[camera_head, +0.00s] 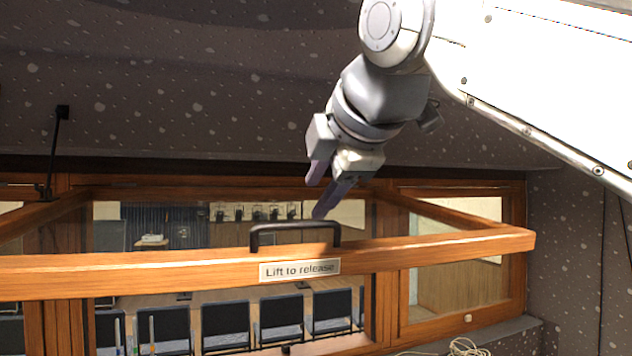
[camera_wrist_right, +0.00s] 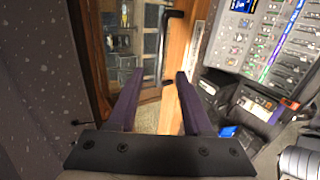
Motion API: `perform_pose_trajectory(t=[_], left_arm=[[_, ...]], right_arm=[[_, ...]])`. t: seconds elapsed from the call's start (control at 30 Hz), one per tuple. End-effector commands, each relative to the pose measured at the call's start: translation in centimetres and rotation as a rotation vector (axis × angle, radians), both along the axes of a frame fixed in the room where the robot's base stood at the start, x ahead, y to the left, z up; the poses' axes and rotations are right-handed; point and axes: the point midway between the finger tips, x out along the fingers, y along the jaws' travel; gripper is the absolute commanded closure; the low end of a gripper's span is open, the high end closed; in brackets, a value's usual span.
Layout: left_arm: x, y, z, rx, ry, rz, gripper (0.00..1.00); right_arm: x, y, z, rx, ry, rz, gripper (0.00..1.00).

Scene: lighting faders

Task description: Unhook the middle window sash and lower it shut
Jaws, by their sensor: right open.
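The middle window sash (camera_head: 180,268) is a wooden frame tilted out toward me. Its lower rail carries a label (camera_head: 299,270) reading "Lift to release" and a black bar handle (camera_head: 294,228). My right gripper (camera_head: 318,198) is open and empty, just above and behind the handle, apart from it. In the right wrist view the open right gripper (camera_wrist_right: 160,85) has its two purple fingers spread, with the black handle (camera_wrist_right: 168,45) ahead between and beyond the tips. A black stay (camera_head: 55,150) hangs at the left. My left gripper is out of view.
The wooden window frame (camera_head: 515,255) sits in a dark speckled wall (camera_head: 250,110). Behind it is a room with several chairs (camera_head: 230,322). A console with faders (camera_wrist_right: 262,50) lies at the right of the wrist view. A pale cable (camera_head: 465,347) lies at the lower right.

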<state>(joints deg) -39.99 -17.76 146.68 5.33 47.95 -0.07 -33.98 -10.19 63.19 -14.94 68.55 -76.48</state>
Motion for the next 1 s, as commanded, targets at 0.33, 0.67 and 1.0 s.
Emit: perform_pose_trajectory(t=[0.33, 0.67, 1.0], left_arm=[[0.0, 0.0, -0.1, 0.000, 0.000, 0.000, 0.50], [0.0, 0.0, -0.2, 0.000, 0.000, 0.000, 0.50], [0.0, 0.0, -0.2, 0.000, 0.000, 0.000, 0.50]], right_arm=[[3.2, 1.0, -2.2, 0.001, 0.004, 0.000, 0.50], [6.5, 2.1, -4.2, 0.001, 0.005, 0.001, 0.50], [9.0, 3.0, -5.6, 0.002, 0.004, -0.001, 0.50]])
